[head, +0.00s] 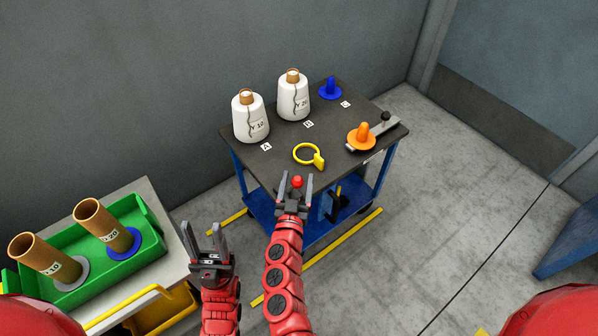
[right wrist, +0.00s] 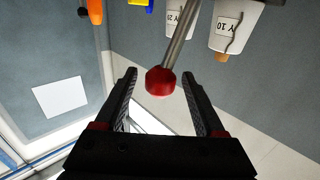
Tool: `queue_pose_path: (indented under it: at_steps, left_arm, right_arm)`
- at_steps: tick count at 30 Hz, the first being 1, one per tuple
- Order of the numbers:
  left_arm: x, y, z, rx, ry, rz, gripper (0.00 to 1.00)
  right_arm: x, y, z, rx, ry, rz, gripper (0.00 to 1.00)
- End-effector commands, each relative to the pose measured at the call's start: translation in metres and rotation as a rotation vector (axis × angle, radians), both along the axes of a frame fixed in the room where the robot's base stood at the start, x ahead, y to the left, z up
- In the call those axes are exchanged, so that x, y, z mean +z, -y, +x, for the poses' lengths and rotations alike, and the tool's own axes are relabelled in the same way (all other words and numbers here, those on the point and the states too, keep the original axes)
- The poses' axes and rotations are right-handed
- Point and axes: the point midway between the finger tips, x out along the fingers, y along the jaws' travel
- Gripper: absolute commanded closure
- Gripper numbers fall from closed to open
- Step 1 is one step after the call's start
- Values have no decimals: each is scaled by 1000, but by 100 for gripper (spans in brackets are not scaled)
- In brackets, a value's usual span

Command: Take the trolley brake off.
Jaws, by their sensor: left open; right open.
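The trolley (head: 275,150) has a dark top and a blue frame, and stands against the grey wall. A red ball knob (head: 298,182) shows at its near edge. In the right wrist view the red knob (right wrist: 160,82) sits at the end of a grey metal rod (right wrist: 180,42). My right gripper (head: 296,187) is open, with a finger on each side of the knob; in the right wrist view (right wrist: 159,76) gaps show between the knob and both fingers. My left gripper (head: 205,236) is open and empty, between the side table and the trolley.
A green tray (head: 152,208) with brown tubes is at left.

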Motion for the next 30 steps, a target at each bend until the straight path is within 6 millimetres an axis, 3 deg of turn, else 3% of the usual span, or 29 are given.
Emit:
queue_pose_path:
  at_steps: [6,17,27,29,30]
  left_arm:
    - [0,0,0,0,0,0,50]
    - [0,0,0,0,0,0,50]
    - [0,0,0,0,0,0,50]
    - [0,0,0,0,0,0,50]
    - [0,0,0,0,0,0,50]
  right_arm:
    - [1,4,27,-1,2,2,28]
    - [-1,5,31,0,-1,0,28]
    - [-1,5,31,-1,-1,1,90]
    - [-1,5,31,0,-1,0,100]
    - [-1,5,31,-1,-1,1,100]
